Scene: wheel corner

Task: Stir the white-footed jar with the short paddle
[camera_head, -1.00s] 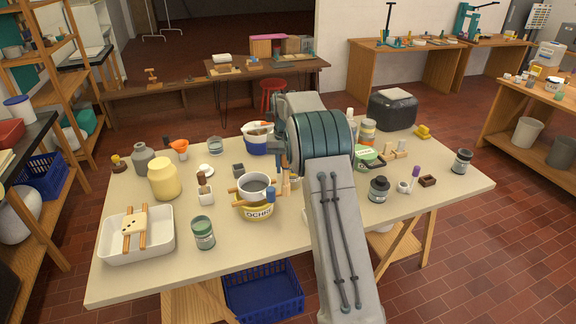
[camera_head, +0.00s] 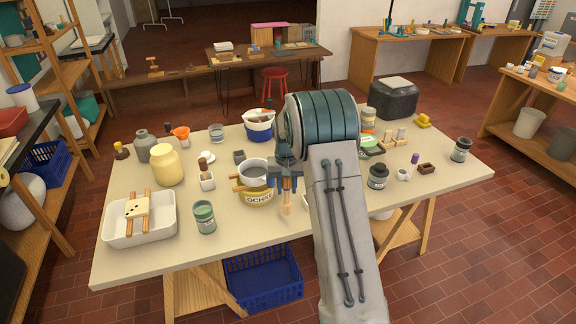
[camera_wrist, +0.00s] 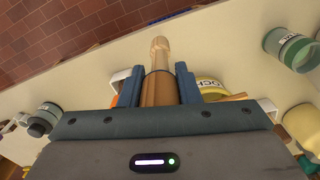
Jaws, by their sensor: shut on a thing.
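My gripper (camera_head: 287,182) is shut on a short wooden tool (camera_head: 287,206), which looks like the short paddle. The tool hangs down just right of the yellow ochre pot (camera_head: 257,197). In the wrist view, the blue fingers (camera_wrist: 158,88) close on the tool's brown part, and its pale end (camera_wrist: 160,48) sticks out beyond them. A grey pan (camera_head: 253,170) sits in the ochre pot's top, with wooden sticks at its sides. I cannot tell which vessel is the white-footed jar. My arm hides part of the table.
A white tray (camera_head: 112,232) with a wooden rack and a green jar (camera_head: 204,216) are at left front. A yellow jar (camera_head: 166,164) stands behind them. A dark jar (camera_head: 378,176) and a small white cup (camera_head: 403,175) are right of my arm. The front table strip is clear.

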